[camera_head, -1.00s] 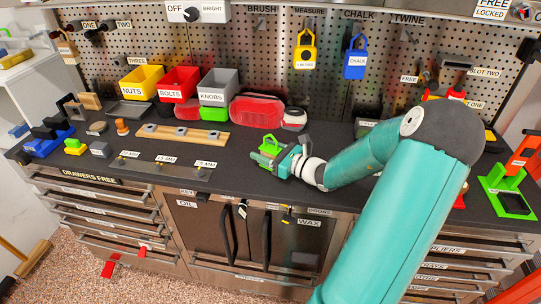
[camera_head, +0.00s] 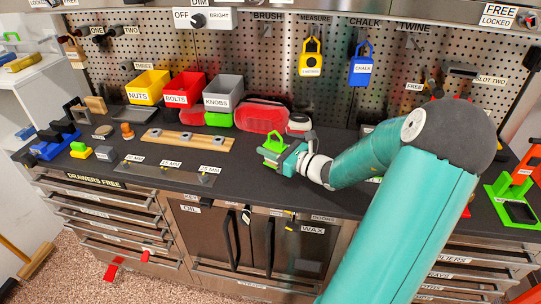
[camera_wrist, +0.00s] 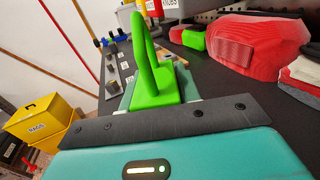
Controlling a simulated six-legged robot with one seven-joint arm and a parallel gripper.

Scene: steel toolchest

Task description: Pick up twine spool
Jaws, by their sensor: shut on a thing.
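The twine spool appears as a bright green piece with a tall loop handle (camera_head: 272,144). It stands out large in the wrist view (camera_wrist: 150,88), its loop pointing up and its flat base between my fingers. My gripper (camera_head: 279,155) is shut on its base, over the front middle of the dark bench. The lower part of the spool is hidden by my gripper, so I cannot tell how far it is above the bench top. The TWINE place (camera_head: 415,27) on the pegboard holds no spool.
A yellow measure (camera_head: 311,60) and a blue chalk holder (camera_head: 360,67) hang on the pegboard (camera_head: 270,60). Red soft cases (camera_head: 262,115) and labelled bins (camera_head: 223,93) stand behind my gripper. A wooden strip (camera_head: 187,140) lies to its left. Cabinet doors (camera_head: 240,235) are below the bench.

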